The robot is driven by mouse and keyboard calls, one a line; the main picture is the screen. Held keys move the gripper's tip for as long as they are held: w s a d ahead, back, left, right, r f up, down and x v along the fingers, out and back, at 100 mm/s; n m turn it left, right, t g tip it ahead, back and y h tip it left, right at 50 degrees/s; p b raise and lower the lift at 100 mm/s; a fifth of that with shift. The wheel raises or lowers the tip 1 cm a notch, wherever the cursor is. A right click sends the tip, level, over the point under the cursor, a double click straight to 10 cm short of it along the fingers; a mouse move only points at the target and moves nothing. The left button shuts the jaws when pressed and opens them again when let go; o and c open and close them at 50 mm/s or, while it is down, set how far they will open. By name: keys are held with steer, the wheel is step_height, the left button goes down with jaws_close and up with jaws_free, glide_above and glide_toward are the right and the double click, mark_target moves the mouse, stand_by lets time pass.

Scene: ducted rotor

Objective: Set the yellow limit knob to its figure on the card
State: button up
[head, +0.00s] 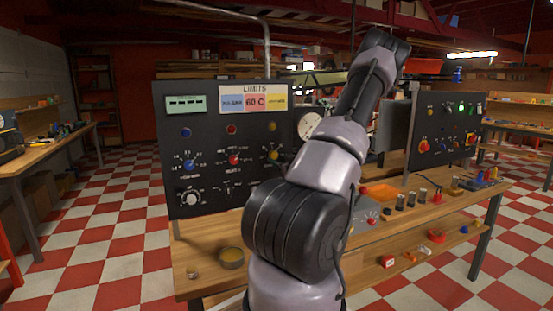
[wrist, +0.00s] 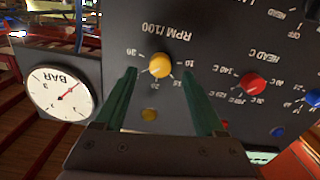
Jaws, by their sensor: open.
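The yellow limit knob (head: 273,155) is on the dark panel, right of the red knob. The wrist view shows the yellow knob (wrist: 161,65) upside down, under the RPM /100 label with a dial scale around it. My gripper (wrist: 158,74) is open, its two green fingers on either side of the knob in the picture. I cannot tell whether they touch it. The knob's pointer is too small to read. The LIMITS card (head: 253,102) has blue, red and yellow fields; the red one reads 60 C, the yellow figure is illegible. My arm hides the gripper in the head view.
The red knob (wrist: 252,84) and blue knob (wrist: 313,98) are on the same panel. A round BAR gauge (wrist: 61,94) stands beside the panel. A yellow lamp (wrist: 150,114) is close to the fingers.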

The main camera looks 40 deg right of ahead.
steer(key=v, duration=0.7)
stand_by(0.3)
steer(key=w+a+r+n+g+y, duration=0.1)
steer(key=w+a+r+g, duration=0.2)
steer(key=w+a+g, duration=0.3)
steer(key=s+a+r+m+g, duration=0.15)
steer(key=s+a+r, duration=0.25)
steer(key=a+r, duration=0.55)
steer(key=s+a+r+m+g+y, duration=0.1)
steer(key=s+a+r, duration=0.3)
steer(key=s+a, duration=0.5)
steer(key=s+a+r+m+g+y, duration=0.1)
steer(key=s+a+r+y, duration=0.3)
steer(key=s+a, duration=0.5)
steer(key=a+g, duration=0.1)
steer(key=a, duration=0.3)
steer(key=shift+s+r, duration=0.4)
